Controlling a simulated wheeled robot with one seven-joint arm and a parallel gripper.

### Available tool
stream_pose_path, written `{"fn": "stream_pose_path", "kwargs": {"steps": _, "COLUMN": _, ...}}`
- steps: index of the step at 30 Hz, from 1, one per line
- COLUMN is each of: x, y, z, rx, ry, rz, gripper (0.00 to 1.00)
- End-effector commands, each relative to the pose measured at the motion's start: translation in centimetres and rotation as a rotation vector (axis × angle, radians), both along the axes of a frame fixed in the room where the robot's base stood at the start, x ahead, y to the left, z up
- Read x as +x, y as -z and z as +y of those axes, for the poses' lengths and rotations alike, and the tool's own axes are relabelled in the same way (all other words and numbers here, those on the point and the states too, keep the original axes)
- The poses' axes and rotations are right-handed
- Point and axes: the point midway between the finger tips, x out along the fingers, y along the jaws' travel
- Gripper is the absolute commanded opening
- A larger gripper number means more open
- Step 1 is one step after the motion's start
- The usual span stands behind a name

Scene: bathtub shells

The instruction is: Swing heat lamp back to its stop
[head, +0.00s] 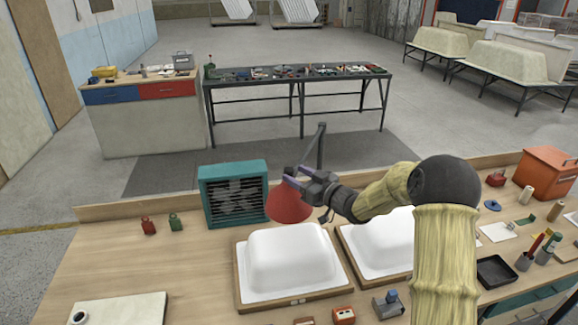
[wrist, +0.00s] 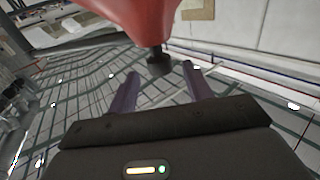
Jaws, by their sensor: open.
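A thin dark lamp arm (head: 320,147) rises behind my gripper (head: 286,176). In the wrist view the red shade (wrist: 125,18) fills the top, with a dark knob (wrist: 159,63) under it. My gripper (wrist: 160,72) is open, its two purple fingers on either side of the knob and apart from it, as far as I can tell. The lamp's pivot and stop are hidden or too small to tell.
A teal fan heater (head: 234,195) stands left of the lamp. A second white shell (head: 385,243) lies partly behind my arm. An orange toolbox (head: 548,173) and small tools crowd the bench's right side. The bench's left part is mostly clear.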

Motion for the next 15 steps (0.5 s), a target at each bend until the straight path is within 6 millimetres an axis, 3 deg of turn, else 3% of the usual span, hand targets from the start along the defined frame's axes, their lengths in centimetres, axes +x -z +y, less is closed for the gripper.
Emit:
{"fn": "stream_pose_path", "kwargs": {"steps": 6, "x": 2.0, "y": -0.2, "z": 2.4, "rx": 0.001, "ry": -0.001, "rz": 0.001, "gripper": 0.5}}
{"fn": "stream_pose_path", "kwargs": {"steps": 15, "x": 2.5, "y": 0.0, "z": 3.0, "rx": -0.001, "ry": 0.0, "rz": 0.001, "gripper": 0.5}}
